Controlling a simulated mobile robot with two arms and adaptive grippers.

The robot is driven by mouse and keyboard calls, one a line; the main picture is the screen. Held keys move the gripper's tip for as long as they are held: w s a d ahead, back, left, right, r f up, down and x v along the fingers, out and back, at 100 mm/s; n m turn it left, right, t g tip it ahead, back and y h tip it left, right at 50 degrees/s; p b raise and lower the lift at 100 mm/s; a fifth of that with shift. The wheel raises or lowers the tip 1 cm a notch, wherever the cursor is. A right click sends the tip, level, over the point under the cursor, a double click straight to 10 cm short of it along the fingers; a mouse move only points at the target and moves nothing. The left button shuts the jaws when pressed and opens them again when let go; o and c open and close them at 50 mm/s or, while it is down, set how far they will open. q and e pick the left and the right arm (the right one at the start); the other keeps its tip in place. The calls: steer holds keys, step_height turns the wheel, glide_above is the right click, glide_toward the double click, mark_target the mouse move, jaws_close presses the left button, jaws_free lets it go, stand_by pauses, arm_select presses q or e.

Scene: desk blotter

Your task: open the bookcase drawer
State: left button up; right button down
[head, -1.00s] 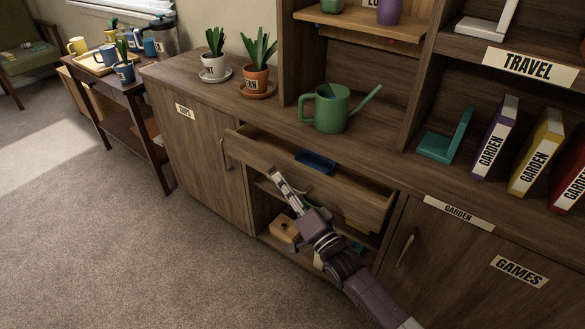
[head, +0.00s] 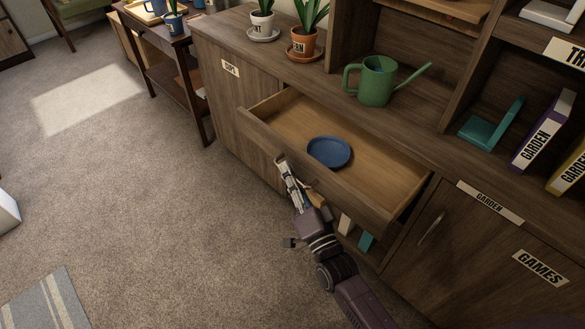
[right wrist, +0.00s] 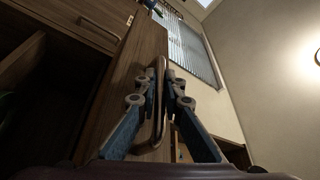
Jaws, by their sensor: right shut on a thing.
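The bookcase drawer (head: 320,180) is pulled well out in the head view, and its light wood floor shows. A blue round dish (head: 329,152) lies inside it. My right gripper (head: 283,162) is at the drawer's front face, left of its middle. In the right wrist view its fingers (right wrist: 163,90) are closed around the drawer's bar handle (right wrist: 159,110). My left gripper is not in view.
A green watering can (head: 374,82) and potted plants (head: 303,42) stand on the ledge above the drawer. A cupboard door labelled GAMES (head: 470,250) is at the right. Carpet (head: 150,200) to the left is clear.

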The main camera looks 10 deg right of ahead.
steer(key=shift+f, duration=0.1)
steer(key=c, duration=2.3)
jaws_free()
steer(key=shift+s+d, duration=0.1)
steer(key=v, duration=1.2)
